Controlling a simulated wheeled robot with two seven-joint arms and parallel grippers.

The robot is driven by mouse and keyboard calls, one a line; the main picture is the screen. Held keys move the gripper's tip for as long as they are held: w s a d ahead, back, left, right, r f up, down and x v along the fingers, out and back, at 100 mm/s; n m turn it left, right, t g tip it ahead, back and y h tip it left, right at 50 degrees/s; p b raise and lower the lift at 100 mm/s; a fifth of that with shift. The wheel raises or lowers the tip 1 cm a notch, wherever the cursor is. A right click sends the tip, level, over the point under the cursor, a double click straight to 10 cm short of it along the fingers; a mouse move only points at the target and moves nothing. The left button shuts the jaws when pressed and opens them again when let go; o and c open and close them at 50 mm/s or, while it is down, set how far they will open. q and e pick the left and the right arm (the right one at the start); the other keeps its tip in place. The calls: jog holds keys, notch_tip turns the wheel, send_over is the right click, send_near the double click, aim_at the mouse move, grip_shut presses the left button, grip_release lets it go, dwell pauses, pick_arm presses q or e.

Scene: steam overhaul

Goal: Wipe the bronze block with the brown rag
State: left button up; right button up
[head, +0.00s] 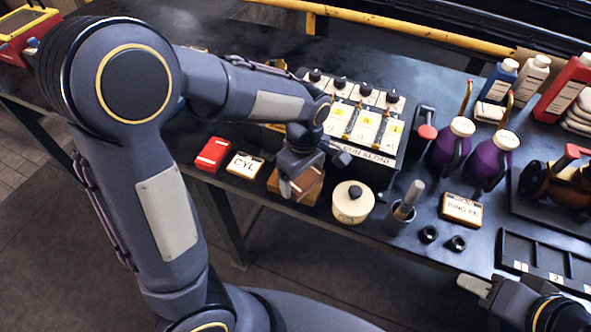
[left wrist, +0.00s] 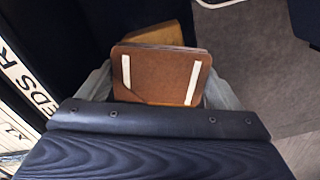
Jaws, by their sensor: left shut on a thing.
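My left gripper (head: 300,178) is low over the front edge of the dark table, pointing down. It is shut on the brown rag (left wrist: 160,75), a folded leathery pad that shows between its pale fingers in the left wrist view. The bronze block (left wrist: 172,34) is a golden-brown piece showing just beyond the rag, partly hidden by it. In the head view rag and block merge into brown shapes under the gripper; I cannot tell whether they touch. My right gripper (head: 476,287) is at the lower right by the table's front edge; its opening is unclear.
A red box (head: 212,154) and a CYL card (head: 245,165) lie left of the left gripper. A cream round tin (head: 352,202) and a grey cup (head: 402,214) stand right of it. A labelled board (head: 366,150) is behind; purple jugs (head: 492,160) stand further right.

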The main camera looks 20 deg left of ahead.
aim_at(317, 190)
pick_arm(q)
jog(key=shift+d+f, duration=0.15)
jog(key=shift+d, duration=1.7)
jog(key=shift+s, duration=0.1)
notch_tip(317, 190, up, 6)
jog(key=p, duration=0.5)
jog(key=shift+p, duration=0.35)
notch_tip(317, 190, up, 3)
jog(key=p, duration=0.2)
jog(key=shift+p, duration=0.35)
